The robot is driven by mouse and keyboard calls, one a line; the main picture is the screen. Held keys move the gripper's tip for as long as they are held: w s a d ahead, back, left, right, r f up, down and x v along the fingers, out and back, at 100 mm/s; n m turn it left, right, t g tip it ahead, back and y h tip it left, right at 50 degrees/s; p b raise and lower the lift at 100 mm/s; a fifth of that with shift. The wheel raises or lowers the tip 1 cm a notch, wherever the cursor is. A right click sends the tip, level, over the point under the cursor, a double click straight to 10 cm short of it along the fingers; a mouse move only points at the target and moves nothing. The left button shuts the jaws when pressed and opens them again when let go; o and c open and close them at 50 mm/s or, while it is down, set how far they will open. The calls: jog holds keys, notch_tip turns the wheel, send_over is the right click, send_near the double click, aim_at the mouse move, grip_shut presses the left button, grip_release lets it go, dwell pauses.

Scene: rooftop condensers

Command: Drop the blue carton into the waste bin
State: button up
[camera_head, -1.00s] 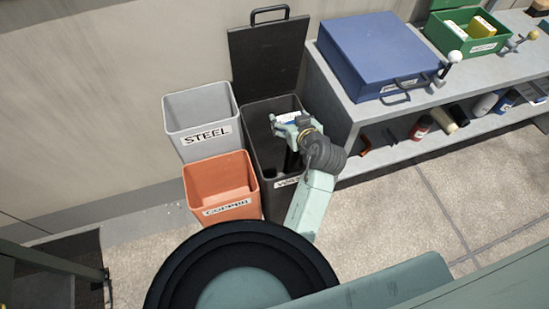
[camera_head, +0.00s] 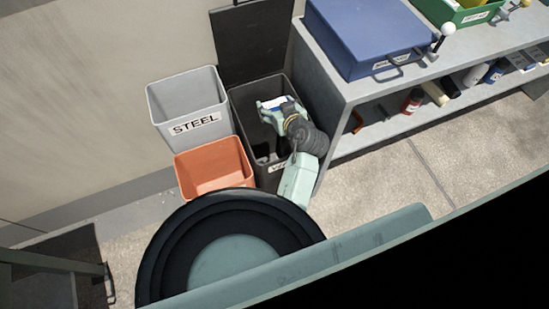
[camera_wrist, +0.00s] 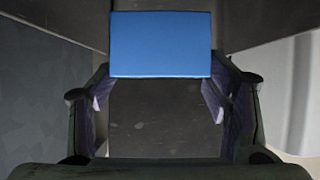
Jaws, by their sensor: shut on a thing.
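The blue carton (camera_wrist: 161,44) is between the two fingers of my gripper (camera_wrist: 160,98) in the wrist view, its blue face toward the camera. In the head view my gripper (camera_head: 268,106) is over the mouth of the dark waste bin (camera_head: 241,104), with a small white and blue part of the carton (camera_head: 273,102) showing. The bin's lid (camera_head: 255,42) stands open at the back. The bin's dark inside shows beyond the carton in the wrist view. My arm hides part of the bin's right side and label.
A grey bin marked STEEL (camera_head: 190,108) and an orange bin (camera_head: 214,166) stand left of the waste bin. A grey shelf unit (camera_head: 350,92) stands close on the right, with a blue case (camera_head: 368,35) and a green tray (camera_head: 462,14) on top.

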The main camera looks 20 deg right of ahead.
jog(key=o, duration=1.2)
jog(key=v, duration=1.2)
